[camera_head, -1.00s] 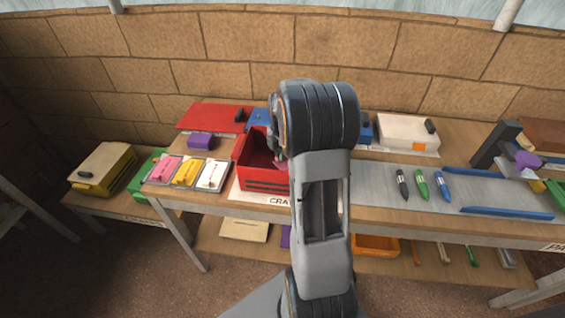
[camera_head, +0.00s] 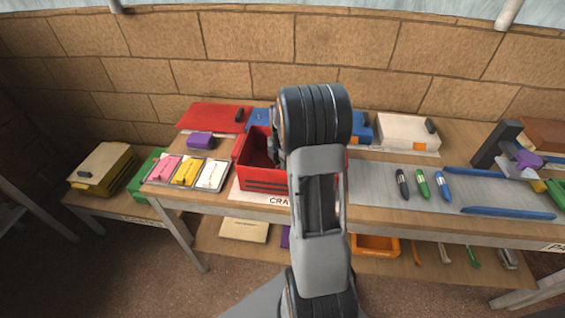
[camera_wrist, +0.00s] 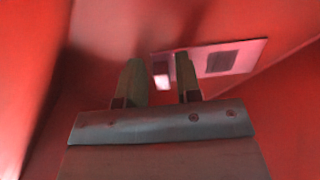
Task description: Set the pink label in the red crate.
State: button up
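The red crate (camera_head: 262,181) stands on the table, partly hidden behind my arm. My gripper (camera_wrist: 160,80) is down inside it, and red walls fill the wrist view. The pink label (camera_wrist: 238,57) lies inside the crate, just beyond my fingertips, a flat pink piece with a dark square. Its raised pale tab (camera_wrist: 162,76) shows between my two fingers, with small gaps on both sides. My fingers are apart and look open. The label is hidden in the head view.
Trays with pink (camera_head: 165,167), yellow (camera_head: 187,171) and white (camera_head: 211,174) pieces lie left of the crate. A purple block (camera_head: 201,141) sits behind them. Several markers (camera_head: 422,184) lie on a grey strip to the right. A white box (camera_head: 407,131) stands behind.

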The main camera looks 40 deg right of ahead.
jog(key=shift+o, duration=0.7)
jog(key=shift+r, duration=0.1)
notch_tip(320, 180, up, 12)
jog(key=s+a+m+t, duration=0.1)
jog(key=s+a+m, duration=0.6)
jog(key=a+m, duration=0.2)
jog(key=s+a+r+m+t, duration=0.1)
jog(key=s+a+m+t, duration=0.1)
jog(key=s+a+m, duration=0.5)
jog(key=a+m+p, duration=0.1)
jog(key=a+m, duration=0.1)
jog(key=a, duration=0.2)
jog(key=shift+s+a+r, duration=0.15)
jog(key=shift+s+r, duration=0.05)
jog(key=shift+s, duration=0.2)
